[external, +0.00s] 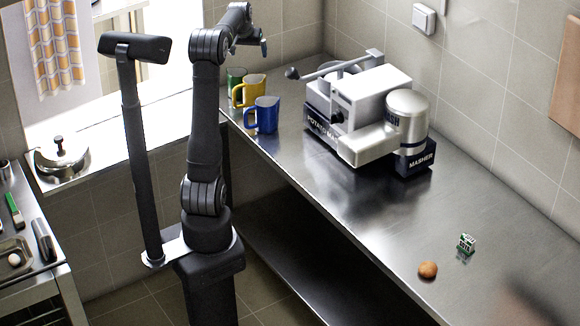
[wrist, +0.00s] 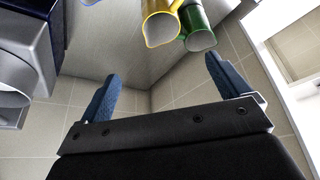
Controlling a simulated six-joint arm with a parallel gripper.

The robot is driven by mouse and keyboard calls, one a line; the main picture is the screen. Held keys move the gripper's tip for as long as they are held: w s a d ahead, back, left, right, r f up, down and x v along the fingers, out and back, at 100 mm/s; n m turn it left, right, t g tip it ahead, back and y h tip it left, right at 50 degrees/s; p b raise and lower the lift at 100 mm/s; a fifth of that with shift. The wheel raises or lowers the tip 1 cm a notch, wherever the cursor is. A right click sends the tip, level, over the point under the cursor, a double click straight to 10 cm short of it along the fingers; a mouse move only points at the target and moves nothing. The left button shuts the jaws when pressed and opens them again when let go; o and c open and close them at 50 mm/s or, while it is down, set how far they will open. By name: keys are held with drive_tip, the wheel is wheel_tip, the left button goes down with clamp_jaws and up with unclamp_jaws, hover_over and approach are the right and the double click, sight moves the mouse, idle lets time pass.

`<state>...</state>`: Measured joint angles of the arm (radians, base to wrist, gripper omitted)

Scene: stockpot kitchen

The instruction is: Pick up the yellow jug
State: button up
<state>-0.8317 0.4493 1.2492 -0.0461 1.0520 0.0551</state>
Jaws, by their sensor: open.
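The yellow jug (external: 249,90) stands upright near the far left end of the steel counter, between a green jug (external: 235,78) and a blue jug (external: 264,115). My gripper (external: 264,48) is above and slightly right of the yellow jug in the external view, with a gap between them. In the wrist view, the yellow jug (wrist: 160,22) is at the top centre, with the green jug (wrist: 198,30) beside it on the right. The blue fingers of my gripper (wrist: 163,80) are wide apart with nothing between them.
A large white and navy potato masher machine (external: 365,110) stands right of the jugs, its handle (external: 335,65) reaching toward them. Tiled walls close in the corner behind. An orange-brown round item (external: 428,270) and a small green-white box (external: 466,243) lie on the mostly clear near counter.

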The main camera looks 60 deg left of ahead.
approach(253, 80)
wheel_tip(253, 80, down, 2)
drive_tip(key=d, duration=0.2)
drive_tip(key=x, duration=0.4)
drive_tip(key=shift+s+f, duration=0.25)
drive_tip(key=shift+f, duration=0.1)
drive_tip(key=shift+w+a+f, duration=0.15)
drive_tip(key=shift+a+f, duration=0.05)
drive_tip(key=shift+f, duration=0.15)
drive_tip(key=c, duration=1.5)
drive_tip(key=shift+r, duration=0.1)
